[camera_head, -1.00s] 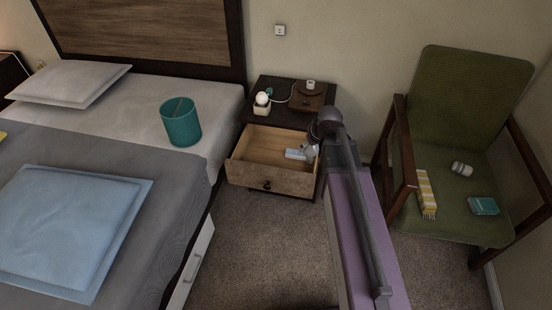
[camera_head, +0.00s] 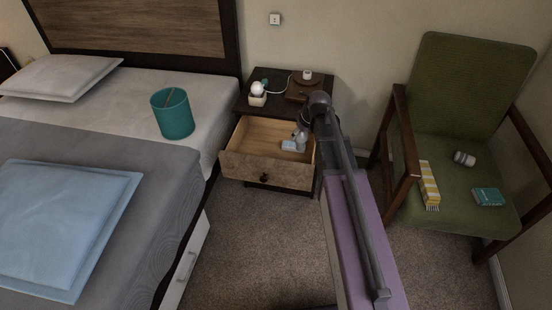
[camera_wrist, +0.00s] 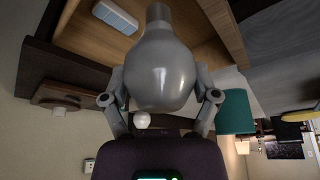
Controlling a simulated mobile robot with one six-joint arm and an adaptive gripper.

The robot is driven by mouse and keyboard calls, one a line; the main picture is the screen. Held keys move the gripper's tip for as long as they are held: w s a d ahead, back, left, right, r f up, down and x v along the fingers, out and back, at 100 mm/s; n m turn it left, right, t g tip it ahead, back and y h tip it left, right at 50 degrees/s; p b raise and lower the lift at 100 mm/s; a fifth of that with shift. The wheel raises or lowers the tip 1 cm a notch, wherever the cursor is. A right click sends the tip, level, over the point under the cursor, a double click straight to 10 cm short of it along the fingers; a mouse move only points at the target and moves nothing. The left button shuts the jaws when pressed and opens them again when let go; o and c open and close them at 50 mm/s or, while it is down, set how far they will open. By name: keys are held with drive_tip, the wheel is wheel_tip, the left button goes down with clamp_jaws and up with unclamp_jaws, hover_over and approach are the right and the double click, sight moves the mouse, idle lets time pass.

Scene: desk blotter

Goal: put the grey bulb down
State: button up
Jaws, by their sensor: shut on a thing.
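My gripper (camera_wrist: 160,88) is shut on the grey bulb (camera_wrist: 160,72), with one finger at each side of its round body. In the wrist view the bulb's narrow neck points to the top of the picture, toward the drawer interior. In the head view the bulb (camera_head: 301,138) is small and partly hidden by my gripper. It is over the right part of the open nightstand drawer (camera_head: 264,177). I cannot tell whether it touches the drawer floor.
A white and blue box (camera_head: 290,146) lies in the drawer beside the bulb; it also shows in the wrist view (camera_wrist: 115,16). The drawer's left part is bare.

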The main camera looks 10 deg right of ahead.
drive_tip(key=w+f+n+y+b, duration=0.1)
drive_tip(key=w+f+n+b, duration=0.2)
drive_tip(key=w+f+b, duration=0.2)
drive_tip(key=shift+w+a+f+g+b, duration=0.35)
drive_tip(key=shift+w+f, duration=0.65)
drive_tip(key=shift+w, duration=0.5)
drive_tip(key=shift+f, duration=0.15)
wheel_tip(320, 180, down, 6)
drive_tip(key=b, duration=0.6)
drive_tip(key=shift+f+b, duration=1.9)
drive_tip(key=shift+b, duration=0.2)
drive_tip(key=shift+f, duration=0.1)
drive_tip(key=o, duration=0.9)
drive_tip(key=shift+c, duration=0.2)
